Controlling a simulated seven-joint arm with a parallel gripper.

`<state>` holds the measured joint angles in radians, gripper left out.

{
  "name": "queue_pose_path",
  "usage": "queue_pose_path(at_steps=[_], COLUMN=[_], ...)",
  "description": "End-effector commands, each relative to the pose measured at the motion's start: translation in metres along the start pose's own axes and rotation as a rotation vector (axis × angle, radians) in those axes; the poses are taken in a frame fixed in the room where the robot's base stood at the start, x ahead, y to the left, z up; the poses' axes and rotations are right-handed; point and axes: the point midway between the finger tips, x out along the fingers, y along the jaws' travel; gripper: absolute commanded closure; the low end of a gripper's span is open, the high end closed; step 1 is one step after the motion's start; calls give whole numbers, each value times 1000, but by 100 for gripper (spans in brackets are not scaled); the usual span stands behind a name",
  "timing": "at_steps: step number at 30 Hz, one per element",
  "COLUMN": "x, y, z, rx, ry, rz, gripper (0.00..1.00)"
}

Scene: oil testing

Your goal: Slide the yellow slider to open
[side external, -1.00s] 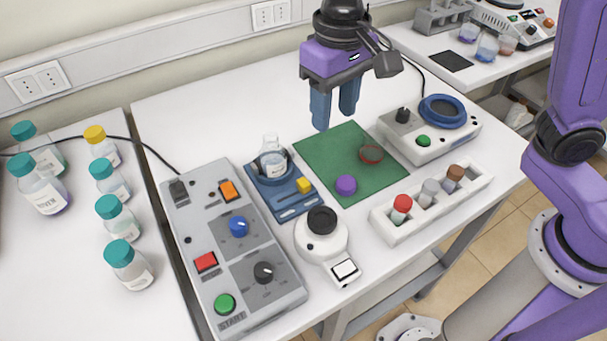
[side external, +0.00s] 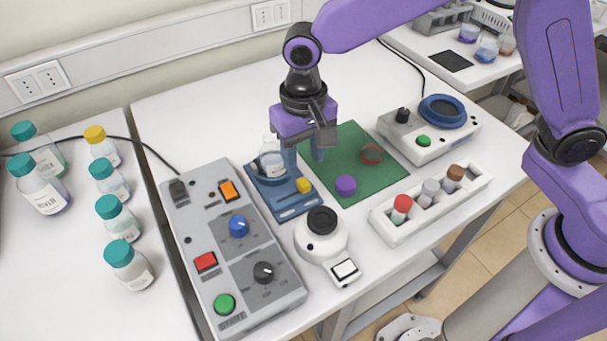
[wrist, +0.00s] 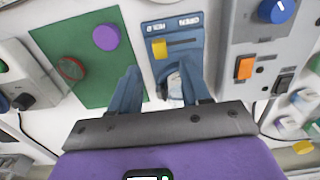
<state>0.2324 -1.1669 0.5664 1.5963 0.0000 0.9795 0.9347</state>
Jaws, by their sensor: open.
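The yellow slider (side external: 304,185) is a small knob on a blue device (side external: 292,210) that also holds a clear flask (side external: 271,160). In the wrist view the yellow slider (wrist: 159,49) sits at the left end of a dark slot on the blue device (wrist: 176,27). My gripper (side external: 303,165) is above the flask end of the blue device, fingers pointing down. In the wrist view its two blue fingers (wrist: 160,78) are spread, with the slider ahead of them. Nothing is held. The flask is partly hidden by the fingers.
A grey control box (side external: 235,250) stands left of the blue device. A white round-topped instrument (side external: 322,240) stands close in front. A green mat (side external: 350,160) with a purple cap (side external: 346,185) lies to the right. A vial rack (side external: 432,205) is at the front right.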

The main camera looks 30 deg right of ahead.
Motion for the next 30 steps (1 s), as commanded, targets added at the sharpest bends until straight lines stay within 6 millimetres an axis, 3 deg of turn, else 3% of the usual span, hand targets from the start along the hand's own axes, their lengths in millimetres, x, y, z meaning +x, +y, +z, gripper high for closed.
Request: queue_pose_path(at_steps=[3, 10, 23, 24, 28, 30], x=[23, 53, 63, 63, 63, 63], y=[1, 0, 0, 0, 0, 0], z=[0, 0, 0, 0, 0, 0], rx=[1, 1, 0, 0, 0, 0], ry=[-2, -1, 1, 1, 1, 0], rz=[3, 2, -1, -1, -1, -1], gripper=[53, 53, 53, 56, 99, 100])
